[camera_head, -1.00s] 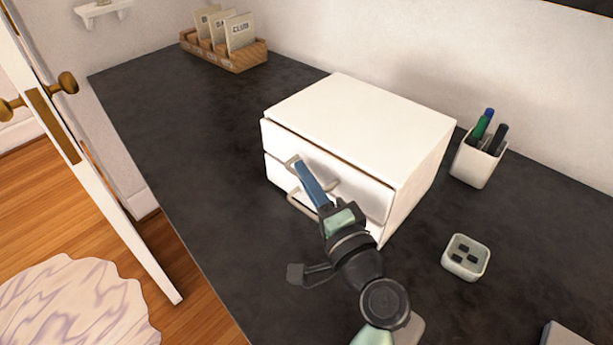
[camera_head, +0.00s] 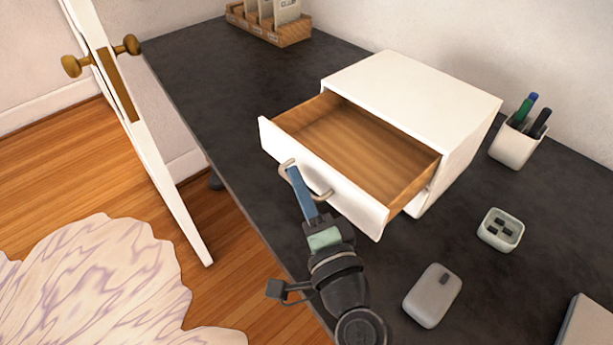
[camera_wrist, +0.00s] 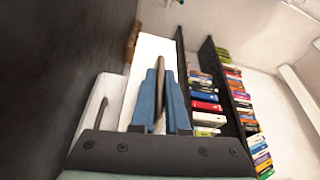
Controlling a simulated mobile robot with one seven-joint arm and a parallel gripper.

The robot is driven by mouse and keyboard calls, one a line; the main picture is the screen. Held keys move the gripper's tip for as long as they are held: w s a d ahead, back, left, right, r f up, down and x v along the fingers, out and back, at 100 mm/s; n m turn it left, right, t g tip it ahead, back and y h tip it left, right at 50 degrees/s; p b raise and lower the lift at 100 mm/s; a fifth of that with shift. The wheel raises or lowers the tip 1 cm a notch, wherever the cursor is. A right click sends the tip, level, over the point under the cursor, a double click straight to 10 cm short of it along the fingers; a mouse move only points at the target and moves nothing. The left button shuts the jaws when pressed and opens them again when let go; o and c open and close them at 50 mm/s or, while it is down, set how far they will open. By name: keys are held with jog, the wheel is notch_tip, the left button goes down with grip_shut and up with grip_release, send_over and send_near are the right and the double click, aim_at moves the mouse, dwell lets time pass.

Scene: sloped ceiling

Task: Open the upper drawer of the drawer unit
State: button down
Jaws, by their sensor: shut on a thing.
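The white drawer unit (camera_head: 415,97) stands on the dark desktop. Its upper drawer (camera_head: 325,183) is pulled well out, and its bare wooden inside shows empty. My gripper (camera_head: 292,172) is shut on the metal handle (camera_head: 322,193) on the front of the upper drawer. In the wrist view my blue fingers (camera_wrist: 160,92) close around the handle bar (camera_wrist: 160,75). A lower handle (camera_wrist: 95,115) also shows in the wrist view. The lower drawer is hidden behind the upper one in the head view.
A pen cup (camera_head: 515,145), a small square holder (camera_head: 500,230) and a grey mouse-like object (camera_head: 432,295) are right of the unit. A wooden card box (camera_head: 270,25) is at the back. A door (camera_head: 140,130) stands left of the desk (camera_head: 215,110).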

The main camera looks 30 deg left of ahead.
jog(key=shift+w, duration=0.1)
jog(key=c, duration=0.9)
grip_release()
jog(key=shift+d, duration=0.1)
jog(key=b+v, duration=0.1)
jog(key=v, duration=1.2)
